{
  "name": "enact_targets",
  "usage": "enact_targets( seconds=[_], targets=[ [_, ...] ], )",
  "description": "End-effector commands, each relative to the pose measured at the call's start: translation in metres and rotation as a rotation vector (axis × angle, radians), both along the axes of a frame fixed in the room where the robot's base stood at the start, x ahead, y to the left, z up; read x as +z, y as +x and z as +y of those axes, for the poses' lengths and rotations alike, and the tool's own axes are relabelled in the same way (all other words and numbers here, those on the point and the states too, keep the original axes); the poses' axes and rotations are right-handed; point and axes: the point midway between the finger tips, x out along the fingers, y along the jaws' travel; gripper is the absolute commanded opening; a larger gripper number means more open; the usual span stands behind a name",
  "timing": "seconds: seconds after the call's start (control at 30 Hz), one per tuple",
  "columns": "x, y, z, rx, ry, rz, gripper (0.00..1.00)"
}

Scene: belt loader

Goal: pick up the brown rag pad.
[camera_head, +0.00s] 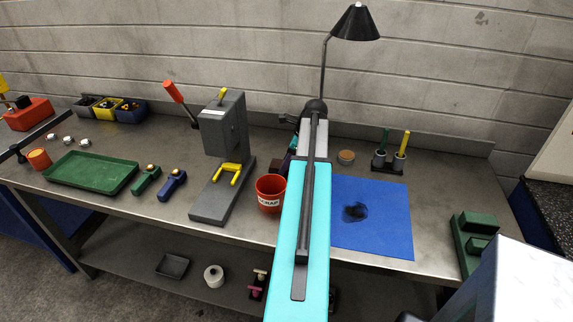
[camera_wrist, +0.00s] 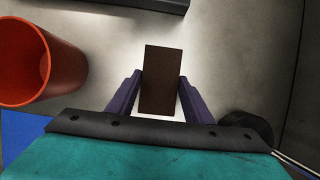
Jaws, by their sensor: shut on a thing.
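The brown rag pad (camera_wrist: 162,70) is a dark brown rectangular block in the wrist view. It stands between the two purple fingers of my gripper (camera_wrist: 160,80), which are shut on its sides. The pad's far end reaches past the fingertips. Whether it touches the bench or hangs just above it, I cannot tell. In the head view my arm hides most of the gripper and pad; a bit of purple finger shows left of the arm, behind the red scrap cup (camera_head: 270,194).
The scrap cup also stands close left of my gripper in the wrist view (camera_wrist: 40,60). A grey press (camera_head: 222,150) is further left. A blue mat (camera_head: 385,215) with a dark patch lies right of my arm. A black lamp (camera_head: 356,24) rises behind.

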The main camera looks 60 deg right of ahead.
Motion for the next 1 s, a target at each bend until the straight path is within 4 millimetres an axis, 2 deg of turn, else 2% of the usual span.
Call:
enact_targets(
  seconds=[0.27, 0.57, 0.87, 1.0],
  targets=[
    [0.014, 0.0, -0.001, -0.001, -0.002, -0.001, 0.24],
    [0.039, 0.0, -0.001, 0.0, -0.002, -0.002, 0.24],
    [0.04, -0.049, 0.014, -0.003, -0.002, -0.001, 0.24],
    [0.042, -0.077, 0.022, -0.004, -0.002, 0.0, 0.24]
  ],
)
